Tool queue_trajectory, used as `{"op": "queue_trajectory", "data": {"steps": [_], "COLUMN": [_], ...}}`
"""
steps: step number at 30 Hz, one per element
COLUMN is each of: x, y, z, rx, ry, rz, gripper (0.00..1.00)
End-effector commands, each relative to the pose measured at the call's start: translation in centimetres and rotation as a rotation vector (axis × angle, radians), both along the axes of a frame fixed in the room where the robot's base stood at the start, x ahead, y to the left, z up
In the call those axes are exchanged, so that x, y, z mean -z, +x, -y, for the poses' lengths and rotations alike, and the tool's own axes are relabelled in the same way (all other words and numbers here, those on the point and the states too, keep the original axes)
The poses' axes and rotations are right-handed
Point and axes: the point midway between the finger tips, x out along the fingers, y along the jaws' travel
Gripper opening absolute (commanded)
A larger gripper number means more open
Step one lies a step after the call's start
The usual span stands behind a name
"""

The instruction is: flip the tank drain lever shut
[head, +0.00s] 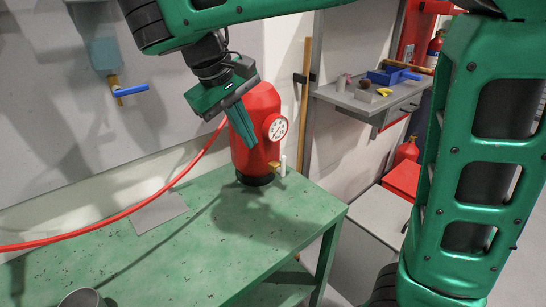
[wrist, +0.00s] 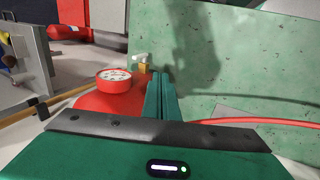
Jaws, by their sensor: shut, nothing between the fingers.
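The red tank (head: 262,150) stands upright on the green table, with a white round gauge (head: 277,128) on its side. Low on its right side is a small brass drain fitting (head: 273,165) with a white lever (head: 283,166) standing about upright. In the wrist view the brass fitting (wrist: 143,68) and the pale lever (wrist: 139,58) show small, just beyond the fingertips and to their left. My gripper (head: 247,136) is shut and empty, pointing down in front of the tank's upper part; it also shows in the wrist view (wrist: 160,76). I cannot tell whether it touches the tank.
A red hose (head: 128,212) runs from behind my gripper to the left. A blue-handled brass valve (head: 131,91) is on the wall at left. A metal cup (head: 82,298) stands at the table's front left. A shelf (head: 362,104) with tools is at the back right.

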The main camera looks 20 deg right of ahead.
Motion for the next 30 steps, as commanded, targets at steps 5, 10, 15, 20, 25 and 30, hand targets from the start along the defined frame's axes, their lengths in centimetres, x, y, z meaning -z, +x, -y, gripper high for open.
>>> {"op": "queue_trajectory", "data": {"steps": [5,10,15,20,25,30], "x": [1.4,3.8,6.8,9.4,9.1,9.1], "y": [0.1,0.4,0.7,1.0,1.9,2.2], "z": [0.7,1.6,2.7,3.7,6.0,7.1], "rx": [0.002,0.002,0.004,0.003,0.005,0.003], "ry": [-0.003,-0.002,-0.001,0.0,0.001,0.001], "rz": [-0.002,-0.002,-0.004,-0.003,0.001,0.0], "gripper": [0.0,0.0,0.0,0.0,0.0,0.0]}}
